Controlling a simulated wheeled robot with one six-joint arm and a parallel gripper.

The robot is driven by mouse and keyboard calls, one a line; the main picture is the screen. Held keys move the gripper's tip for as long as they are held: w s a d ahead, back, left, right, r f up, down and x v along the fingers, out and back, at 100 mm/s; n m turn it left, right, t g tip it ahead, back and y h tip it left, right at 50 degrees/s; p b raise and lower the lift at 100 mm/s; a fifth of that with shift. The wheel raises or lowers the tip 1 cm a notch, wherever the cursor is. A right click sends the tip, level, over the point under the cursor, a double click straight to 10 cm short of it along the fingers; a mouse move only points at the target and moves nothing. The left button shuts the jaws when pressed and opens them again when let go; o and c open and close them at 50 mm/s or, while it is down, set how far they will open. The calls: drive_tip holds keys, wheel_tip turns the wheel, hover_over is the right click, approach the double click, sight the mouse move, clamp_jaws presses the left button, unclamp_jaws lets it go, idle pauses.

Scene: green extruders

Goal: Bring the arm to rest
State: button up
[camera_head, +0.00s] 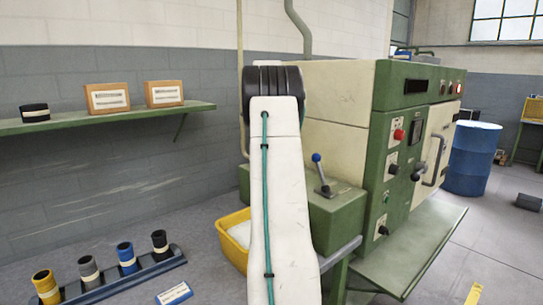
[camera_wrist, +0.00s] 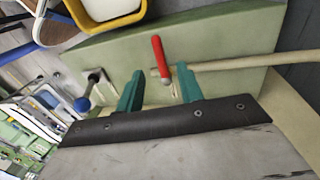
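My arm (camera_head: 283,190) rises through the middle of the head view, in front of the green and cream extruder (camera_head: 392,120). My gripper is hidden there. In the wrist view my gripper (camera_wrist: 160,74) shows two teal fingers, well apart. A red handle (camera_wrist: 158,52) shows in the gap between the fingertips; neither finger appears to touch it, and its depth is unclear. A lever with a blue knob (camera_head: 318,164) stands on the green housing right of my arm. A blue-knobbed lever also shows left of the fingers in the wrist view (camera_wrist: 83,104).
A yellow bin (camera_head: 232,216) stands just left of my arm. A shelf (camera_head: 150,115) with boxes is on the left wall. A rack (camera_head: 120,282) of several coloured cylinders is at lower left. A blue drum (camera_head: 471,160) stands at right. A pale pipe (camera_wrist: 230,62) runs right of the fingers.

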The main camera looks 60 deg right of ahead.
drive_tip(key=shift+r, duration=0.5)
drive_tip(key=a+f+n, duration=0.1)
drive_tip(key=f+n, duration=0.1)
drive_tip(key=a+f+n, duration=0.1)
drive_tip(key=f, duration=0.1)
drive_tip(key=shift+a+f+n, duration=0.1)
drive_tip(key=shift+a+n, duration=0.2)
drive_tip(key=w+a+r+n, duration=0.2)
drive_tip(key=a+n, duration=0.8)
drive_tip(key=a, duration=2.1)
drive_tip(key=s+a+f+n+t, duration=0.1)
drive_tip(key=s+a+n, duration=0.2)
drive_tip(key=a, duration=0.5)
drive_tip(key=s+a+f+n+t, duration=0.1)
drive_tip(key=s+a+n, duration=0.2)
drive_tip(key=s+a, duration=0.3)
drive_tip(key=s+a+f+n+t+h, duration=0.1)
drive_tip(key=s+a, duration=0.4)
drive_tip(key=a, duration=0.7)
drive_tip(key=f+n, duration=0.1)
drive_tip(key=n, duration=0.1)
drive_tip(key=shift+a+n, duration=0.15)
drive_tip(key=shift+n, duration=0.15)
